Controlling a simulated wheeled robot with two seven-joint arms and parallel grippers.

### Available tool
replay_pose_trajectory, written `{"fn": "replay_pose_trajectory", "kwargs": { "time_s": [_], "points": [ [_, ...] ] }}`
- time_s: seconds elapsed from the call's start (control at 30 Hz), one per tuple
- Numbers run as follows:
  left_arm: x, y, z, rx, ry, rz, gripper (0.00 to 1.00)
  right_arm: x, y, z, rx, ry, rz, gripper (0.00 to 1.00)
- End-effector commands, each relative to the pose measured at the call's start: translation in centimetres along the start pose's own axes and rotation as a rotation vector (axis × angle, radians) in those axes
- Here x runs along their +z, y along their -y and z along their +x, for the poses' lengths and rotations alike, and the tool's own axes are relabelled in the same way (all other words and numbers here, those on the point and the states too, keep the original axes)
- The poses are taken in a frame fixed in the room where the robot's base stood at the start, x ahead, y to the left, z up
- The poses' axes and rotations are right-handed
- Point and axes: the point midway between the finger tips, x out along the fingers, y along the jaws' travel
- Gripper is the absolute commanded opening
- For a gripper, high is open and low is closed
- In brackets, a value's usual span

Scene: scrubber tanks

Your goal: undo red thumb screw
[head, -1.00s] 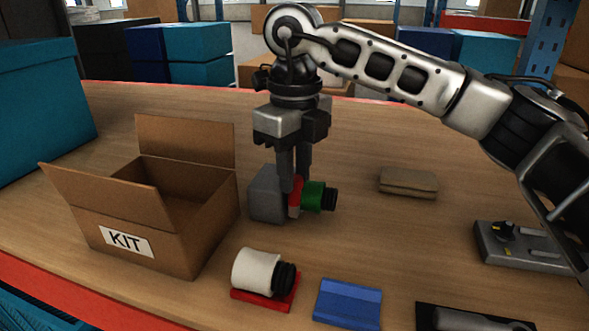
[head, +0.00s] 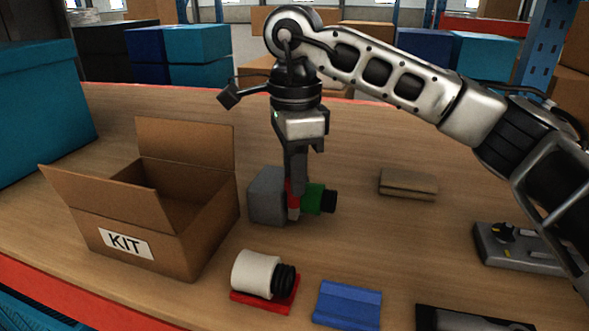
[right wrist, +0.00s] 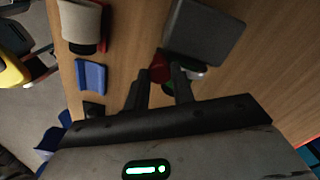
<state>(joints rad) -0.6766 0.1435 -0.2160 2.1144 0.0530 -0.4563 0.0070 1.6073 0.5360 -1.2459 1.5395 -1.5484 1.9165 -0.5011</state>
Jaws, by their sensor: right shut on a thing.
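A grey block (head: 266,195) stands on the table right of the kit box, with a green part (head: 313,198) and a black threaded end on its right side. The red thumb screw (head: 289,188) sits between the grey block and the green part. My right gripper (head: 295,185) points straight down and is shut on the red thumb screw; its fingers partly hide it. In the right wrist view the red thumb screw (right wrist: 158,68) shows at the fingertips beside the grey block (right wrist: 205,32). My left gripper is not in view.
An open cardboard box (head: 180,240) marked KIT stands at left. A white cylinder (head: 255,272) on a red base (head: 262,303) and a blue block (head: 347,304) lie in front. A brown pad (head: 408,183) and a grey control box (head: 520,248) are at right.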

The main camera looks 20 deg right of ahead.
Motion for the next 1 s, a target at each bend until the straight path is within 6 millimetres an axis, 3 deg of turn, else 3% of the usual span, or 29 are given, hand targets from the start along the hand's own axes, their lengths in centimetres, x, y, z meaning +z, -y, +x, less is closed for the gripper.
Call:
{"fn": "replay_pose_trajectory", "kwargs": {
  "time_s": [1.0],
  "points": [
    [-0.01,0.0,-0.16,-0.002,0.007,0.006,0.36,0.07,0.21,-0.42,-0.012,0.001,-0.962,0.02]
  ]
}}
